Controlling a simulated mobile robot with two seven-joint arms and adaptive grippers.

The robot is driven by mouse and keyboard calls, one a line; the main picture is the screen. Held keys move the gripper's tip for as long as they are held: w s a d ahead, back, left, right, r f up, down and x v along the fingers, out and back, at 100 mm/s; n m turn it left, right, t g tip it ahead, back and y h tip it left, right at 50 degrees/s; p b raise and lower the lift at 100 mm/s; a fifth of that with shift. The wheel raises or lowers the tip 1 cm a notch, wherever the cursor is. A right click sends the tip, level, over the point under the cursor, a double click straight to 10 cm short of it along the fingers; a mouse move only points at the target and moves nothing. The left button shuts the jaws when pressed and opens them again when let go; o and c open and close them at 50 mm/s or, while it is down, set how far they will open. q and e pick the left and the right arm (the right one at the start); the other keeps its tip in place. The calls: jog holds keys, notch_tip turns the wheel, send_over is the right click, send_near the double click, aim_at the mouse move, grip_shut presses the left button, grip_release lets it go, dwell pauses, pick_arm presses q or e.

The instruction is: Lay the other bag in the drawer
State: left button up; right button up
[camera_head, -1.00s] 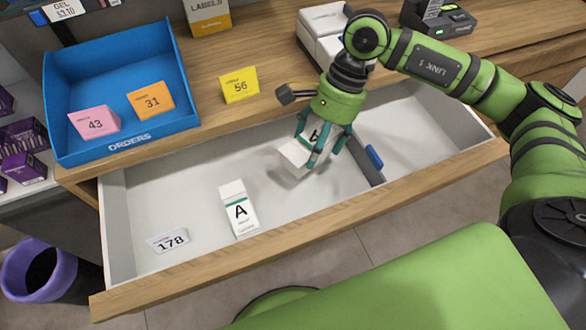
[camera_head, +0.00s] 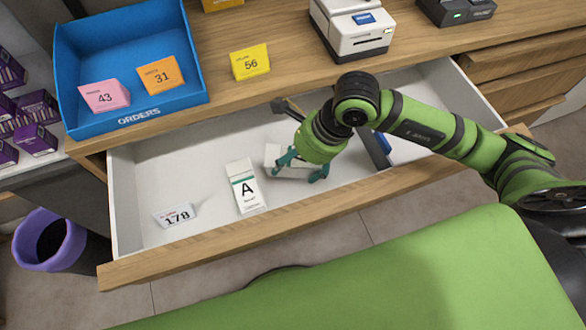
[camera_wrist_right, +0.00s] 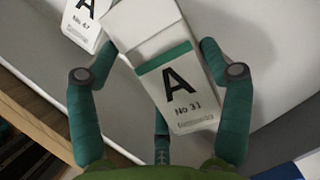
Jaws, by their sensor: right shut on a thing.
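The open drawer (camera_head: 150,240) is pulled out below the counter. My right gripper (camera_head: 299,172) is low inside the drawer, to the right of that bag. It is shut on a second white bag (camera_head: 271,153), marked "A No 31" in the right wrist view (camera_wrist_right: 182,92). The held bag lies tilted between the teal fingers; I cannot tell whether it touches the drawer floor. My left gripper is not in view.
A "178" card (camera_head: 176,215) lies at the drawer's left end. On the counter are a blue orders tray (camera_head: 140,117), a yellow "56" card (camera_head: 250,63) and a white printer (camera_head: 352,30). A purple bin (camera_head: 48,240) stands lower left.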

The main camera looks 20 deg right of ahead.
aim_at(293, 176)
jog(key=shift+s+a+f, duration=0.15)
jog(key=shift+a+f, duration=0.3)
jog(key=shift+a, duration=0.15)
jog(key=shift+f, duration=1.9)
jog(key=o, duration=1.2)
jog(key=shift+f, duration=0.1)
jog(key=v, duration=1.2)
